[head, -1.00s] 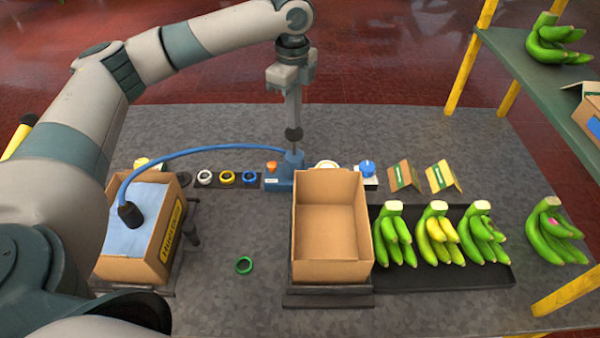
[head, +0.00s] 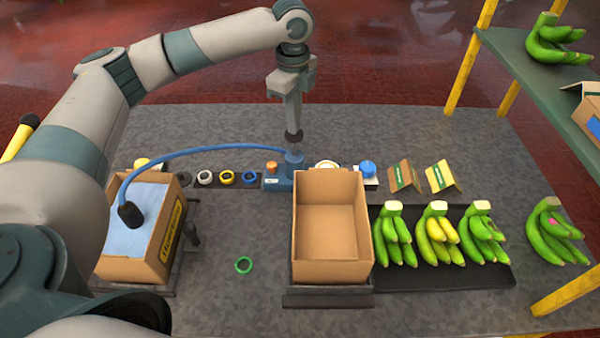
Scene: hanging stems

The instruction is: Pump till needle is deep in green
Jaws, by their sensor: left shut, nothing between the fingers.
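The blue pump (head: 279,180) stands at the back middle of the table, and a blue hose (head: 200,151) curves left from it. The hose ends in a black fitting (head: 130,214) on a light blue bag in the left carton. My left gripper (head: 293,136) is shut and empty, pointing straight down just above the pump's top. I cannot tell whether its dark tips touch the pump. A round white-rimmed thing (head: 327,164), perhaps the gauge, shows behind the open carton. Its face, needle and any green zone are hidden or too small to read. My right gripper is not in view.
The open empty carton (head: 330,273) stands in front of the pump. The left carton (head: 166,247) holds the bag. Banana bunches (head: 437,232) fill the right side.

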